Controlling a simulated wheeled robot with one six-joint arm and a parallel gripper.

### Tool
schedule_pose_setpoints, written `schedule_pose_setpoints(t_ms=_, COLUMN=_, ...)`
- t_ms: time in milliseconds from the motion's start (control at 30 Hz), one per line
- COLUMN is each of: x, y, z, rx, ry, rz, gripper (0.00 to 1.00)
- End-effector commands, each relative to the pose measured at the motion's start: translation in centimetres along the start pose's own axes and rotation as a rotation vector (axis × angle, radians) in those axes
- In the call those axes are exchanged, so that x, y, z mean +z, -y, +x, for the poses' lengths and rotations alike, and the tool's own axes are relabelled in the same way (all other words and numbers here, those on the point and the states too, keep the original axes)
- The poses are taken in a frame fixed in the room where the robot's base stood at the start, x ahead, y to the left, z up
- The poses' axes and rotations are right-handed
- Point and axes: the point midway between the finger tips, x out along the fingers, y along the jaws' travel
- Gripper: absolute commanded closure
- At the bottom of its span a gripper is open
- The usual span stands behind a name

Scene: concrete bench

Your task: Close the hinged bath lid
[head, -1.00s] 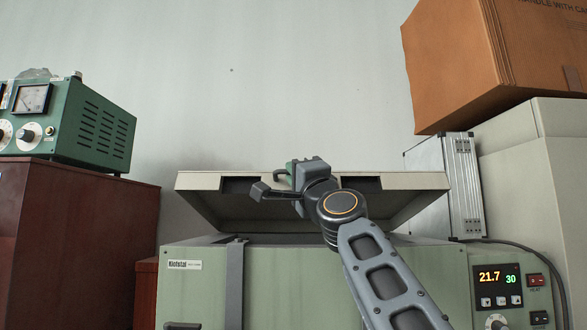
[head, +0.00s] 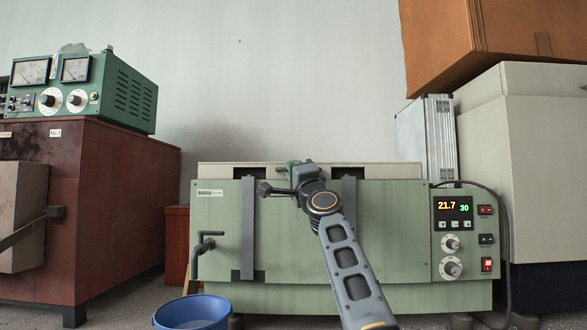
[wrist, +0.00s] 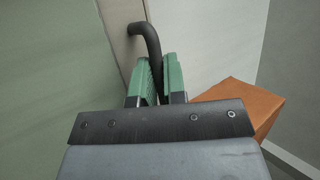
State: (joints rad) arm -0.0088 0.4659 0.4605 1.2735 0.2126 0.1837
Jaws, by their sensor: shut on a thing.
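The bath (head: 395,225) is a pale green box in the middle of the head view. Its cream lid (head: 220,171) shows there as a thin, level strip along the top, with no clear gap above the body. Whether it fully rests on the rim I cannot tell. My gripper (head: 291,169) is at the lid's front edge, left of centre. In the wrist view, its green fingers (wrist: 160,82) are shut on the dark curved handle (wrist: 148,40). The cream lid edge (wrist: 118,18) lies beside the green bath front (wrist: 45,80). The handle is mostly hidden in the head view.
A control panel (head: 462,235) is at the bath's right and a drain tap (head: 199,255) at its left. A blue bucket (head: 192,312) stands below the tap. A dark red cabinet (head: 105,215) is left; a cardboard box (head: 470,45) sits on a pale cabinet (head: 535,165) at right.

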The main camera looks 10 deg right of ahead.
Motion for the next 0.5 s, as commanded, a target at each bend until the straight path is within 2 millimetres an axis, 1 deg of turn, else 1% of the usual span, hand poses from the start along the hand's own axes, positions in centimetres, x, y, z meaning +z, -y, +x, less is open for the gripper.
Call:
schedule_pose_setpoints(t_ms=33, x=0.05, y=-0.95, z=0.05, rx=0.011, ry=0.002, rz=0.008, gripper=1.00)
schedule_pose_setpoints(t_ms=433, x=0.29, y=-1.46, z=0.12, rx=0.017, ry=0.006, rz=0.010, gripper=1.00)
schedule_pose_setpoints(t_ms=467, x=0.29, y=-1.47, z=0.12, rx=0.017, ry=0.006, rz=0.010, gripper=0.85)
schedule_pose_setpoints(t_ms=500, x=0.30, y=-1.47, z=0.12, rx=0.017, ry=0.007, rz=0.009, gripper=0.82)
